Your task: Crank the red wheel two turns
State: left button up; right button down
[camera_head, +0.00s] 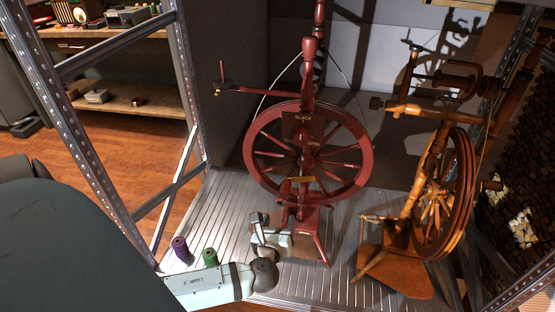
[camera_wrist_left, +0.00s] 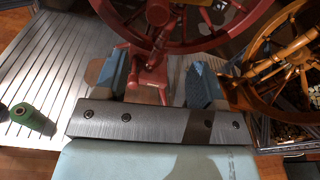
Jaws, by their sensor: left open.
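The red wheel (camera_head: 262,180) is part of a dark red spinning wheel that stands upright on a ribbed metal shelf (camera_head: 340,220). Its lower rim (camera_wrist_left: 205,42) and red stand show at the top of the left wrist view. My left gripper (camera_head: 274,222) is low in front of the red stand, below the wheel. Its two blue-grey fingers (camera_wrist_left: 159,80) are apart, with part of the red stand seen between them. I cannot tell whether they touch it. My right gripper does not show.
A wooden spinning wheel (camera_head: 435,200) stands close on the right. A purple spool (camera_head: 181,247) and a green spool (camera_head: 210,257) stand left of my left gripper; the green one shows in the wrist view (camera_wrist_left: 30,118). A metal rack post (camera_head: 75,120) rises at left.

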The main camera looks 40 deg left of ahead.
aim_at(284, 196)
pick_arm(q)
jog(key=shift+m+t+y, duration=0.4)
jog(key=shift+m+y, duration=0.3)
jog(key=shift+m, duration=0.2)
jog(key=b+x, duration=0.3)
jog(key=x, duration=0.4)
jog(key=shift+w+a+f, duration=0.1)
jog(key=shift+a+f, duration=0.05)
jog(key=shift+a, duration=0.1)
jog(key=b+x, duration=0.2)
jog(key=x, duration=0.2)
jog(key=shift+w, duration=0.15)
jog(key=shift+w+a+p, duration=0.1)
jog(key=shift+p, duration=0.2)
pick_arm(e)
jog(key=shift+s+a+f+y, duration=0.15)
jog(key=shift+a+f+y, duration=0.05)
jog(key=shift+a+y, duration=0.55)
pick_arm(q)
jog(key=c, duration=1)
